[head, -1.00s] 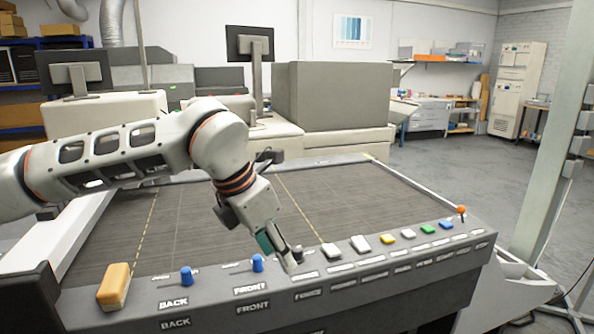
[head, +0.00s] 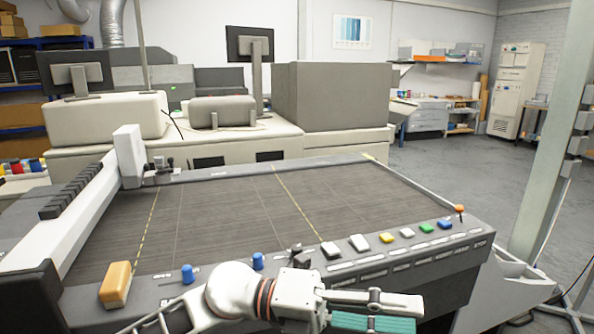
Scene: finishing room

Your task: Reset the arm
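My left arm comes in low at the bottom of the head view, in front of the control panel (head: 210,290). My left gripper (head: 412,314) points right, with a pale upper finger and a teal pad on the lower finger. A gap shows between the fingers and nothing is held there. The lower finger is partly cut off by the bottom edge. The gripper is apart from the row of buttons, and the wrist hides part of the panel front. My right gripper is not in view.
The cutting table (head: 230,215) lies clear behind the panel. The panel carries an orange block (head: 115,285), blue knobs (head: 187,274), white buttons (head: 331,250), a yellow button (head: 386,238) and an orange-topped stick (head: 460,209). A post (head: 543,130) stands at the right; open floor lies beyond.

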